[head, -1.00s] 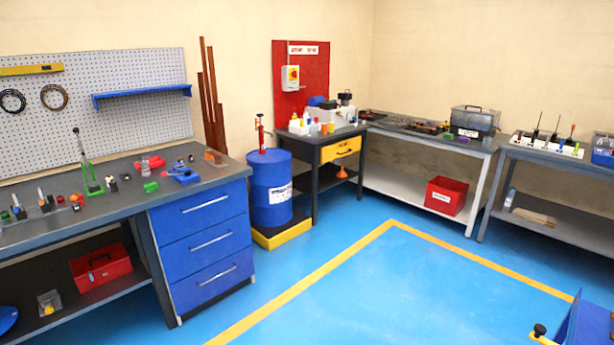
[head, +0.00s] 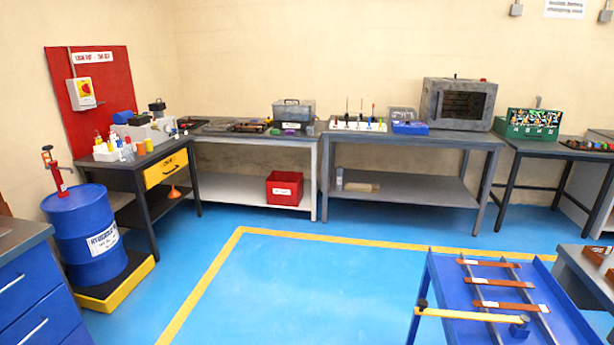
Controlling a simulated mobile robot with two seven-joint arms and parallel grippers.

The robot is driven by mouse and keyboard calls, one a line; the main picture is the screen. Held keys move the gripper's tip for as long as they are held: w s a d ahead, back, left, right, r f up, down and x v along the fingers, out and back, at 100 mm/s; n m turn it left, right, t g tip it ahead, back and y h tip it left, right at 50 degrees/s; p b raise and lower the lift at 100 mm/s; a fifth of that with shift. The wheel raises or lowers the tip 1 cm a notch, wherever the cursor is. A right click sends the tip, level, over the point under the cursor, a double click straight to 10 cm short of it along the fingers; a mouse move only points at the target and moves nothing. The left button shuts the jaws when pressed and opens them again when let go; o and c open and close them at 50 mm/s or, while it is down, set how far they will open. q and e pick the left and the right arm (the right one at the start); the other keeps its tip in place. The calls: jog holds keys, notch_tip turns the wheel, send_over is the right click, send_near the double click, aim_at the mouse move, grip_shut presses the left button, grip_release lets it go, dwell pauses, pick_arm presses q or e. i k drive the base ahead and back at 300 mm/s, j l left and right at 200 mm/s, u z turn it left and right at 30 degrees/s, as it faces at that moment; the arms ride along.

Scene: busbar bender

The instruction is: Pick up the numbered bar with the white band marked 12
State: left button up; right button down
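Several copper-coloured bars lie across the rails of a blue cart (head: 437,280) at the lower right of the head view. The far bar (head: 492,264) has a white band near its left end. The markings are too small to read, so I cannot tell which bar is marked 12. Neither of my grippers is in view.
A yellow handle (head: 468,315) runs along the cart's near side. Blue floor (head: 310,290) inside a yellow line is clear left of the cart. Benches line the back wall. A blue drum (head: 84,235) stands at left, and a grey bench (head: 590,275) at right.

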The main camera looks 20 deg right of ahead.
aim_at(477, 304)
jog(key=i+z, duration=0.15)
jog(key=z, duration=0.3)
jog(key=i+j+z, duration=0.1)
jog(key=z, duration=0.35)
jog(key=i+j+z, duration=0.1)
jog(key=z, duration=0.3)
jog(key=i+j+z, duration=0.1)
jog(key=z, duration=0.35)
jog(key=j+z, duration=0.3)
jog(key=z, duration=0.15)
jog(key=j+z, duration=0.2)
jog(key=z, duration=0.25)
jog(key=i+j+z, duration=0.15)
jog(key=j+z, duration=0.3)
jog(key=i+j+z, duration=0.1)
jog(key=j+z, duration=0.2)
jog(key=z, duration=0.15)
